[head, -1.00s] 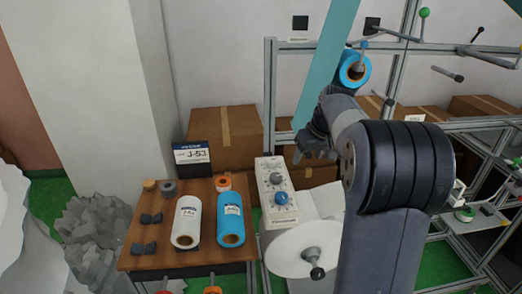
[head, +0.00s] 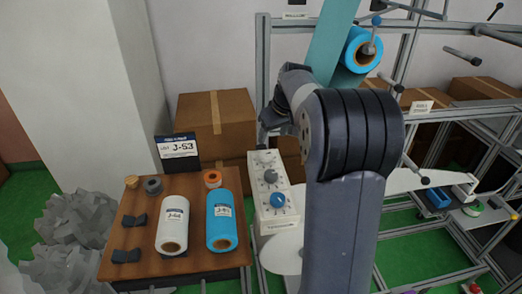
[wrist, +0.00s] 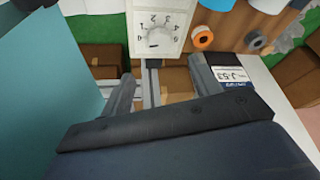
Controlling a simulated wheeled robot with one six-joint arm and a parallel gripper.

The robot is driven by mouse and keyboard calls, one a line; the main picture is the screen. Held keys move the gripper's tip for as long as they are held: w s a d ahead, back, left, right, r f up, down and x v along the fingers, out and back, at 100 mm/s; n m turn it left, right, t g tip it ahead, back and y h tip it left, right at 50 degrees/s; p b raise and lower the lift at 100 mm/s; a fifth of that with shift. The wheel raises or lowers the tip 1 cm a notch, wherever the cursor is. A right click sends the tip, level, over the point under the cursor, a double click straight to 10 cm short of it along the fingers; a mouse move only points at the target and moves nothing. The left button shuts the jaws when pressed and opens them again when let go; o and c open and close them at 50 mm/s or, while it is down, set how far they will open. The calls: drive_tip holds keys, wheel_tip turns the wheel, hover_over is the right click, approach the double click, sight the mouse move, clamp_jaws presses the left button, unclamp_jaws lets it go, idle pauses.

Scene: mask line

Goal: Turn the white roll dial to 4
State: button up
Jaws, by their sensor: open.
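The white control box (head: 275,222) stands at the right edge of the wooden table. It carries a grey knob (head: 270,176) at its far end and a blue knob (head: 278,200) nearer. In the wrist view a numbered dial face (wrist: 157,32) shows at the top, with a dark pointer mark low on its left side. I cannot tell its setting for sure. My gripper (head: 270,118) is above and beyond the box in the head view.
A white roll (head: 173,225) and a blue roll (head: 221,220) lie on the wooden table (head: 140,262). The J-53 sign (head: 178,147) stands behind. A teal sheet (head: 330,40) runs down from a blue roll on the frame (head: 363,49), close to my gripper.

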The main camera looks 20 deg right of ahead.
sight(266, 154)
drive_tip(key=p+x, duration=0.1)
drive_tip(key=x, duration=0.9)
drive_tip(key=shift+f+p, duration=0.1)
drive_tip(key=shift+p, duration=0.25)
drive_tip(key=c, duration=1)
